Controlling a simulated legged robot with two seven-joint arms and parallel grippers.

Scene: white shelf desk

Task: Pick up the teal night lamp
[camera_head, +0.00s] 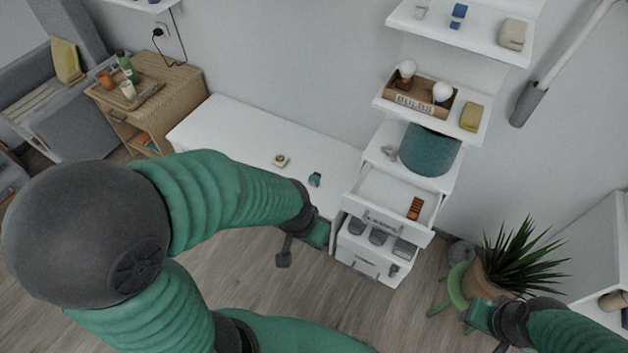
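A large teal drum-shaped object (430,149), which looks like a lamp shade, stands on the shelf top (380,158) above an open drawer. A much smaller teal item (315,180) lies on the white desk; its details are too small to tell. I cannot tell for certain which of the two is the night lamp. My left gripper (301,244) is in front of the desk edge, below and left of the drum, with its fingers apart and nothing between them. My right gripper (489,331) is low at the right near the plant, also apparently open and empty.
The open drawer (380,196) holds a brown item (414,208) and juts toward me. Above are shelves with a bulb box (418,98) and a yellow item (471,117). A potted plant (515,264) stands right. The white desk (235,122) is mostly clear.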

